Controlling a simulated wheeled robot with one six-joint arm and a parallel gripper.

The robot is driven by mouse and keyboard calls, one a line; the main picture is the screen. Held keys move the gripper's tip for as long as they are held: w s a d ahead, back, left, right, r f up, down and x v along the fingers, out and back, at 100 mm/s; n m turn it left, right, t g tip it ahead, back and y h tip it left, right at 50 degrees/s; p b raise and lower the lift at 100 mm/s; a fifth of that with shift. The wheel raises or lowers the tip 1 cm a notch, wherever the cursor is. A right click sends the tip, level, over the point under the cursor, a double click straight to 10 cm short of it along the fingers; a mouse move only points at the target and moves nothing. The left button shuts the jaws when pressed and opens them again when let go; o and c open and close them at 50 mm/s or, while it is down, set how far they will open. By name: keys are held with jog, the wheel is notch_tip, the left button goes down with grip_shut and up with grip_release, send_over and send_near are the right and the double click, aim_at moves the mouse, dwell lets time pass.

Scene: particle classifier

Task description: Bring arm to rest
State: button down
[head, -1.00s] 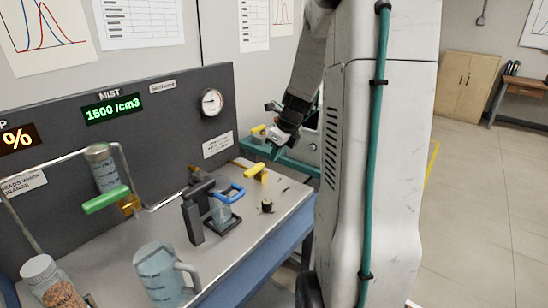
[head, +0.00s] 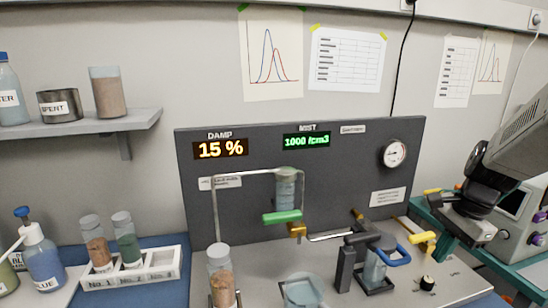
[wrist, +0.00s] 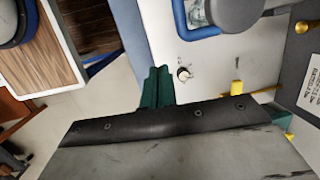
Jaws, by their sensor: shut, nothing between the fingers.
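My arm (head: 515,125) reaches in from the right edge in the head view. My gripper (head: 464,229) hangs at its lower end, close to the teal stand and right of the dark panel. It is shut and holds nothing that I can see.
The bench top (head: 455,282) carries a blue-handled device (head: 376,265), a black knob (head: 427,283) and a clear jug (head: 303,291). A dark panel (head: 345,170) reads 15 % and 1000 /cm3. A vial rack (head: 150,268) stands left. Open floor (wrist: 110,100) shows in the wrist view.

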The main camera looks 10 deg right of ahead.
jog(key=s+a+r+n+h, duration=0.1)
jog(key=s+a+r+n, duration=0.2)
jog(key=s+a+n, duration=0.4)
jog(key=s+a+r+n+h, duration=0.1)
jog(key=s+a+r+n, duration=0.3)
jog(key=a+n, duration=0.6)
jog(key=shift+s+a+r, duration=0.2)
jog(key=shift+s+a, duration=0.15)
jog(key=shift+s, duration=1)
dwell(4.9)
